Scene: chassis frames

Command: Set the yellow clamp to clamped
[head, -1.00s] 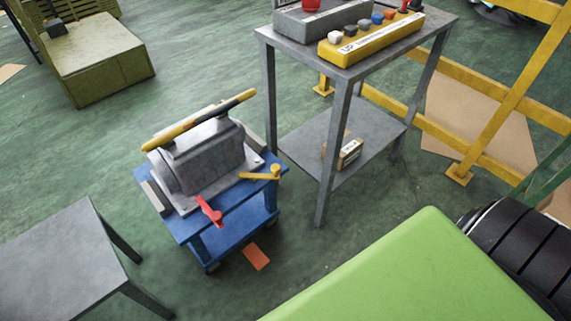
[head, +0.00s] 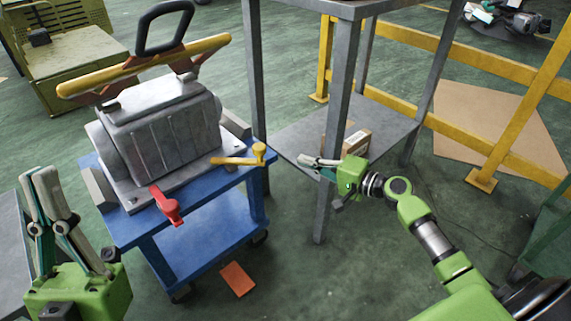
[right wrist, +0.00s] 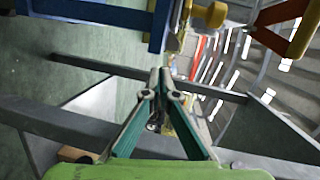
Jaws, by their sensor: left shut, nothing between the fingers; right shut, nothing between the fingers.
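The yellow clamp (head: 240,158) sits on the right edge of the blue cart (head: 203,208), its arm pointing left towards the grey casing and its knobbed end at the right. A red clamp (head: 168,204) is on the cart's front edge. My right gripper (head: 302,160) is shut and empty, to the right of the yellow clamp and apart from it, pointing left. In the right wrist view its fingertips (right wrist: 160,74) are together, with the clamp's yellow knob (right wrist: 212,14) beyond them. My left gripper (head: 38,174) is shut, pointing up, at the lower left.
The grey casing (head: 165,122) fills the cart top, with a yellow bar (head: 145,66) and black handle (head: 165,22) above it. A grey shelf table (head: 345,110) stands close to my right gripper, a box (head: 355,142) on its lower shelf. An orange piece (head: 237,279) lies on the floor.

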